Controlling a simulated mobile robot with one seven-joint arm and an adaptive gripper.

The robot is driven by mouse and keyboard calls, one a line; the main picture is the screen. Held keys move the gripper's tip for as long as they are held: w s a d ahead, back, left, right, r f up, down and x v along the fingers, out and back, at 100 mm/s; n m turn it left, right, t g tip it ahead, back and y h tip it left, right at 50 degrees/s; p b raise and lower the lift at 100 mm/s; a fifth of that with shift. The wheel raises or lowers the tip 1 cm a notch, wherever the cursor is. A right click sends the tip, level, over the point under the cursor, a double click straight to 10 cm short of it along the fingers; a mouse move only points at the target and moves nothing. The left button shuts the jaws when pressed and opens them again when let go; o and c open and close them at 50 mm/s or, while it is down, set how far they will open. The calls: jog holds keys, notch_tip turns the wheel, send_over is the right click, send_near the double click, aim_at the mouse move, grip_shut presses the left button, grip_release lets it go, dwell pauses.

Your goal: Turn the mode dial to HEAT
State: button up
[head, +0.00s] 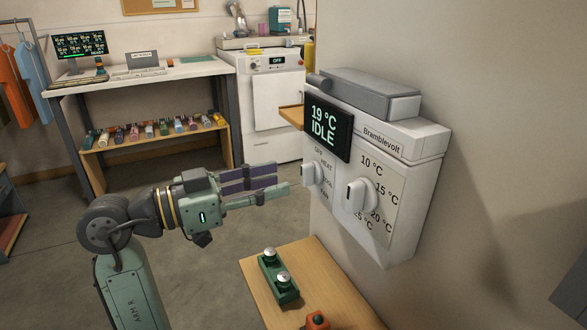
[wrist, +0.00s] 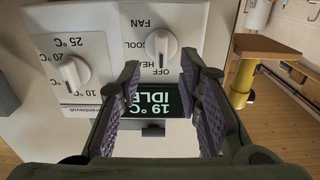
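The mode dial (head: 316,174) is a white knob on the front of the white Bramblevolt unit (head: 398,255), under a dark screen (head: 329,127) reading 19 °C IDLE. OFF, HEAT and FAN labels show beside it, with COOL partly covered. In the upside-down wrist view, the mode dial (wrist: 161,47) lies just beyond the fingertips, its grip turned roughly toward OFF. In the wrist view, the fingers of my gripper (wrist: 161,64) stand apart, not around the dial.
A second white dial (head: 359,195) with temperature marks sits right of the mode dial. A grey box (head: 370,95) lies on the unit. Below is a wooden shelf (head: 338,292) with a green two-button box (head: 278,278) and an orange item (head: 316,321). The wall is close at right.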

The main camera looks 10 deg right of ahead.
aim_at(302, 175)
jog(key=d, duration=0.2)
jog(key=w+d+p, duration=0.1)
jog(key=d, duration=0.1)
jog(key=shift+d, duration=0.4)
grip_shut()
